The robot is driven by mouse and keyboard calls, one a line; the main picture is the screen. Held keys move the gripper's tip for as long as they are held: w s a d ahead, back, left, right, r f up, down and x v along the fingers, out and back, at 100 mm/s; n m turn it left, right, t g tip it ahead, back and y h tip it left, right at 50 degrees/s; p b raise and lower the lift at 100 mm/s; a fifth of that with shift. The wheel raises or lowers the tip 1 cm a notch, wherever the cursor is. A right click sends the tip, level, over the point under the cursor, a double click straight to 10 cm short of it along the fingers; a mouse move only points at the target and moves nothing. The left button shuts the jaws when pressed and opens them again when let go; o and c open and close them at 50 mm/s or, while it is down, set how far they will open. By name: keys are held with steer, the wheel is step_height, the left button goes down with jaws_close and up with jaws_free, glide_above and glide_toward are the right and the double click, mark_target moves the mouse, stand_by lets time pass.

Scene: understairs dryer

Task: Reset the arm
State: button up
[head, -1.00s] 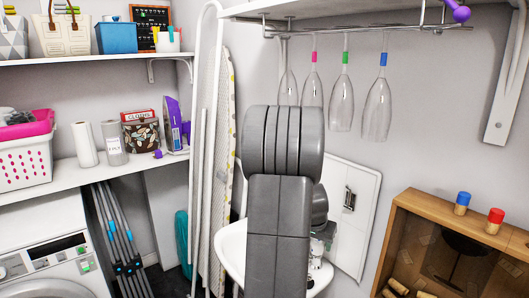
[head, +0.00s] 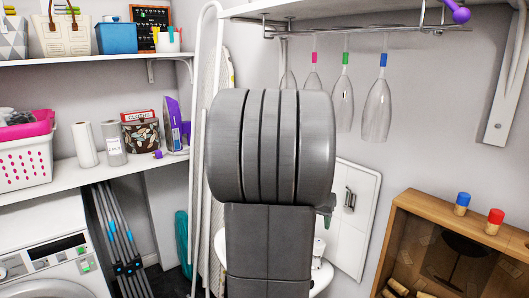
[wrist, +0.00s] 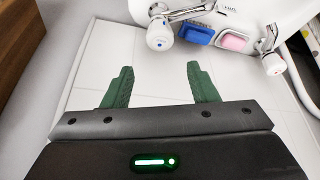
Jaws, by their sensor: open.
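My gripper (wrist: 155,88) shows in the wrist view with its two green fingers spread apart and nothing between them. Beyond the fingers is a pale tiled panel.
Stemmed glasses (head: 377,110) hang from a rack (head: 350,31) close to my arm. A white sink (head: 321,278) is partly hidden behind my arm; a tap (wrist: 160,34) shows in the wrist view. A wooden cabinet (head: 401,222) stands right, an ironing board (head: 205,150) left.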

steer(key=x, duration=1.3)
steer(key=shift+d+r+p, duration=0.1)
steer(key=shift+r+p, duration=0.2)
steer(key=shift+p, duration=0.2)
steer(key=shift+n+p, duration=0.6)
steer(key=shift+p, duration=0.2)
steer(key=shift+d+f+n+t+y+p, duration=0.15)
steer(key=shift+n+t+y+p, duration=0.15)
steer(key=shift+n+y+p, duration=0.7)
steer(key=shift+n+p, duration=0.45)
steer(key=shift+n, duration=1.05)
steer(key=v, duration=1.2)
steer(key=shift+b, duration=0.4)
steer(key=shift+s+d+f, duration=0.1)
steer(key=shift+s, duration=0.05)
